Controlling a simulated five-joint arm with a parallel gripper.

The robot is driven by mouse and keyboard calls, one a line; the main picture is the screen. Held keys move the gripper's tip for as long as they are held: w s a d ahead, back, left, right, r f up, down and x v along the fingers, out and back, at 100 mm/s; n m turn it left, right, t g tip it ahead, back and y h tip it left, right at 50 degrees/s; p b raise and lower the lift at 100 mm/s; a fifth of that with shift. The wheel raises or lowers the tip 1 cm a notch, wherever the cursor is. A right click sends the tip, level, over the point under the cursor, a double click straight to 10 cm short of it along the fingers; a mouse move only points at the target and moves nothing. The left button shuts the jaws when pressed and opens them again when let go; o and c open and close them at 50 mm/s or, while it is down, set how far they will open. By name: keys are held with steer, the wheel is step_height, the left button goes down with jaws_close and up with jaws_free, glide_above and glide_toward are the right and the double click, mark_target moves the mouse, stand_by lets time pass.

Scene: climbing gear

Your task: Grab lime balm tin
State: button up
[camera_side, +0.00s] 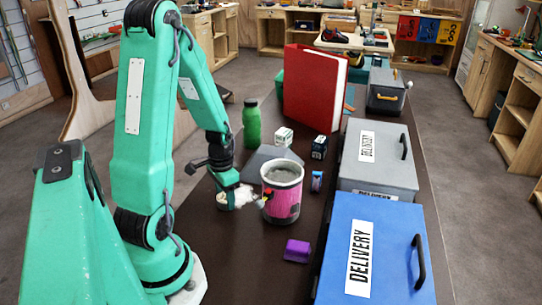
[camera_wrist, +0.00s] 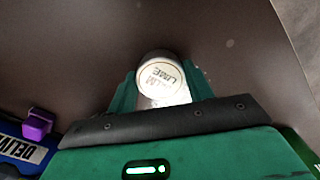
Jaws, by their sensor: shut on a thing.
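The lime balm tin (camera_wrist: 160,76) is a small, round, pale tin with lettering reading "LIME" on its lid, seen from above in the wrist view. My gripper (camera_wrist: 163,90) is shut on it, with one green finger at each side. In the side view my gripper (camera_side: 236,196) is low over the dark table, just left of a pink and grey bucket-like bag. Something white shows at its fingers there, but the tin's outline is hard to make out.
The pink bag (camera_side: 282,205) stands close to the right of my gripper. A purple block (camera_side: 297,251) lies in front. Blue (camera_side: 394,246) and grey (camera_side: 402,173) delivery boxes line the right edge. A green bottle (camera_side: 251,127) and red binder (camera_side: 309,100) stand behind.

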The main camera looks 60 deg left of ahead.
steer(key=shift+r, duration=0.1)
step_height(320, 180, up, 10)
stand_by(1.0)
steer(key=shift+w, duration=0.1)
stand_by(0.4)
